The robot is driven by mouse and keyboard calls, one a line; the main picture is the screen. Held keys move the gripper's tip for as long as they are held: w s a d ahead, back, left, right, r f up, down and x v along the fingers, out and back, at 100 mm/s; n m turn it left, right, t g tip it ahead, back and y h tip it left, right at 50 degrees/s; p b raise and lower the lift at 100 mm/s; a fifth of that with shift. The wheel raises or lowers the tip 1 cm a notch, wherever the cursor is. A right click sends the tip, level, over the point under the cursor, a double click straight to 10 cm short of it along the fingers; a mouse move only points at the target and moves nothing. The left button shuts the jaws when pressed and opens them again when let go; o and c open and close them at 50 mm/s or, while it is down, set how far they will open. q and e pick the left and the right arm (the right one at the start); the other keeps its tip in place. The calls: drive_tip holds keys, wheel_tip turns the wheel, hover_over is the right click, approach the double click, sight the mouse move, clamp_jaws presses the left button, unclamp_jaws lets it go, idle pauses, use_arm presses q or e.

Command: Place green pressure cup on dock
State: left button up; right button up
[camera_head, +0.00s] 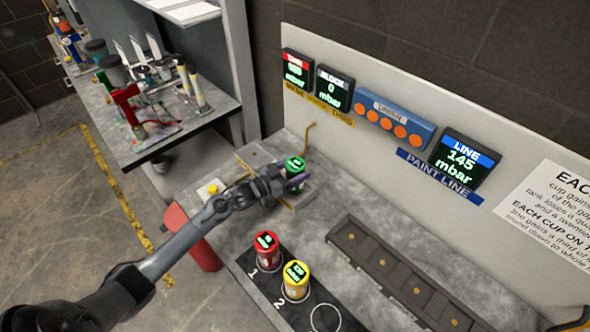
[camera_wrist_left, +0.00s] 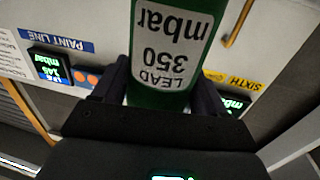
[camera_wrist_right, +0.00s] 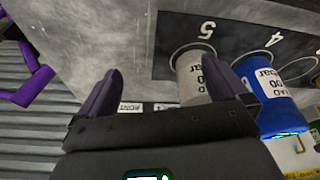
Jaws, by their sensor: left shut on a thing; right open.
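The green pressure cup (camera_head: 295,165) is at the back left of the bench in the head view. My left gripper (camera_head: 287,183) is shut on it. In the left wrist view the cup (camera_wrist_left: 165,50) sits between the fingers, its label reading LEAD 350 mbar upside down. I cannot tell whether its base touches anything. A long dark rail with gold studs (camera_head: 390,270) lies along the bench, and may be the dock; no cup stands on it. My right gripper (camera_wrist_right: 160,95) is open, with a grey cup (camera_wrist_right: 190,72) beyond its fingers.
A red cup (camera_head: 266,247) and a yellow cup (camera_head: 295,281) stand on spots 1 and 2 of a black mat (camera_head: 275,288). A blue cup (camera_wrist_right: 268,95) stands by spot 4. The panel's LINE display (camera_head: 458,160) reads 145 mbar. A yellow button (camera_head: 211,188) is left of my gripper.

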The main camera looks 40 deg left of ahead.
drive_tip(key=shift+d, duration=0.1)
use_arm(q)
drive_tip(key=o, duration=1.6)
drive_tip(key=v, duration=1.2)
drive_tip(key=shift+r+p, duration=0.1)
drive_tip(key=shift+p, duration=0.2)
use_arm(e)
drive_tip(key=shift+r, duration=0.35)
